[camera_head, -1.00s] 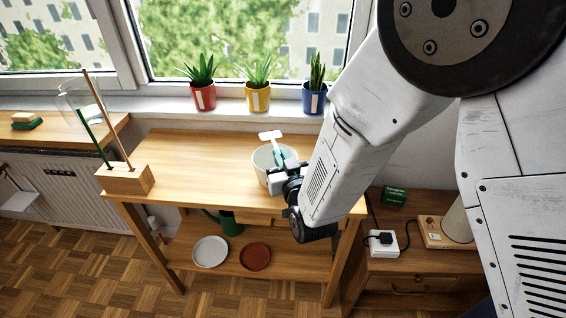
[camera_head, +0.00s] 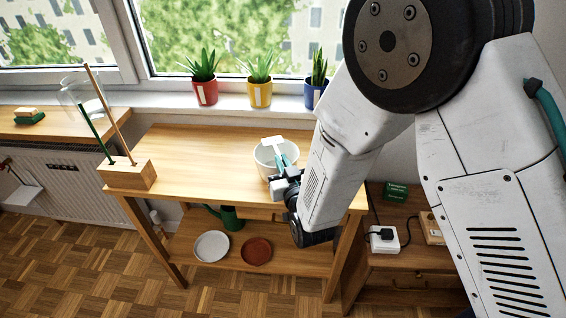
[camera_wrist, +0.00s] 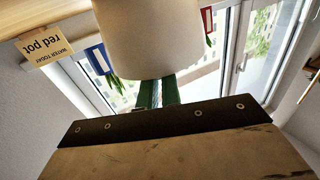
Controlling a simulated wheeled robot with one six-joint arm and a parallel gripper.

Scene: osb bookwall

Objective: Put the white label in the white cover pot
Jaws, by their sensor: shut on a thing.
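The white label (camera_head: 272,142) is T-shaped, and its broad head stands above the rim of the white cover pot (camera_head: 263,160). My gripper (camera_head: 284,161), with teal fingers, is at the right side of the pot and shut on the label. The label's lower end is hidden by the fingers and pot, so I cannot tell how far it reaches inside. In the wrist view the pot's white wall (camera_wrist: 150,35) fills the upper middle, in front of my green fingers (camera_wrist: 157,91). The label does not show there.
Red (camera_head: 204,92), yellow (camera_head: 259,93) and blue (camera_head: 314,92) plant pots line the windowsill. A wooden block with sticks (camera_head: 128,174) stands at the table's left. A "red pot" card (camera_wrist: 45,48) shows in the wrist view. The table's middle (camera_head: 200,160) is clear.

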